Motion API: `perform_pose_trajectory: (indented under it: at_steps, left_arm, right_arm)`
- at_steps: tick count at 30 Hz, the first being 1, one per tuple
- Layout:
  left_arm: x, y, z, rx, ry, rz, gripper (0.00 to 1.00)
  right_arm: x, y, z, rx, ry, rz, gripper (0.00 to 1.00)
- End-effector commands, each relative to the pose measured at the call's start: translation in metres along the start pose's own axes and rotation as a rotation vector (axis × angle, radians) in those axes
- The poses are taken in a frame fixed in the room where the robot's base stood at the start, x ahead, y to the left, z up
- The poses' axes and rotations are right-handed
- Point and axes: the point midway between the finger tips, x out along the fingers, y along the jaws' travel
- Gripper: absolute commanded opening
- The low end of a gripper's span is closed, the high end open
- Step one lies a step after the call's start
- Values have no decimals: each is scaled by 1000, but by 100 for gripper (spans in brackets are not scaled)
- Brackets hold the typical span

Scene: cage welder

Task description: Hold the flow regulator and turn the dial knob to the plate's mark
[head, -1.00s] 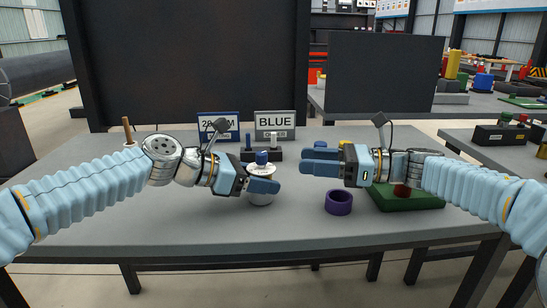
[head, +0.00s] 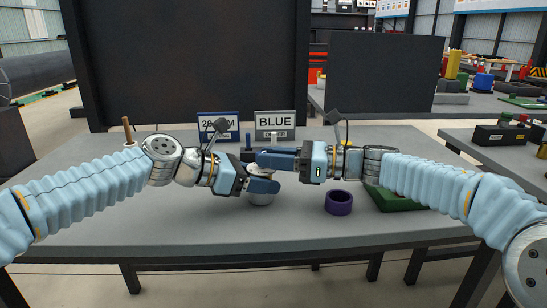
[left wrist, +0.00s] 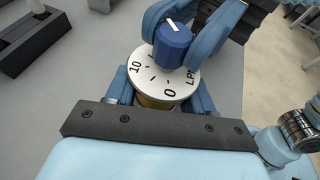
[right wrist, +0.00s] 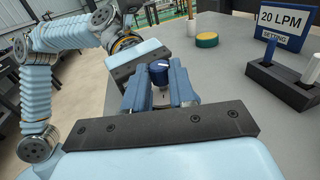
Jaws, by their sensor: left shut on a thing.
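The flow regulator has a white dial plate (left wrist: 146,84) marked 10, 0 and LPM, and a blue dial knob (left wrist: 172,44) with a white pointer line toward the upper left of the left wrist view. My left gripper (head: 262,186) is shut on the regulator's body, below the plate, and holds it upright at the table. My right gripper (head: 262,160) is at the knob from the right, one finger on each side of it, looking open. The knob shows between its fingers in the right wrist view (right wrist: 160,72). Contact with the knob is unclear. Part of the plate's scale is hidden.
A blue sign (right wrist: 283,22) reads 20 LPM, SETTING; another sign (head: 275,122) reads BLUE. A dark block with pegs (right wrist: 290,88) stands before the signs. A purple ring (head: 338,203) and a green tray (head: 400,199) are at the right. The front left table is clear.

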Motion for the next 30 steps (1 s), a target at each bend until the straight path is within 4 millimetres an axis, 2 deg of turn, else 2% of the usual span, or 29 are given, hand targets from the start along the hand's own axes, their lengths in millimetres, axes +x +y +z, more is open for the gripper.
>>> perform_pose_trajectory:
  at_steps: [1, 3, 4, 8, 18, 28, 29, 30]
  left_arm:
    - [0, 0, 0, 1, -1, 0, 13]
    - [0, 0, 0, 1, -1, 0, 13]
    - [0, 0, 0, 1, -1, 0, 13]
    - [0, 0, 0, 1, -1, 0, 13]
    - [0, -1, 0, 1, 0, -2, 13]
    - [0, -1, 0, 2, 0, -2, 13]
    - [0, -1, 0, 2, 1, -2, 13]
    - [0, -1, 0, 2, 0, -2, 13]
  right_arm:
    - [0, 0, 0, 0, 0, -1, 13]
    - [0, 0, 0, 0, 0, -1, 2]
    - [0, 0, 0, 0, 0, -1, 0]
    - [0, 1, 1, 1, -1, -19, 0]
    - [0, 6, 0, 8, -1, -259, 0]
    - [0, 6, 0, 9, 0, -277, 0]
    - [0, 6, 0, 9, 0, -277, 29]
    - [0, 6, 0, 9, 0, -277, 35]
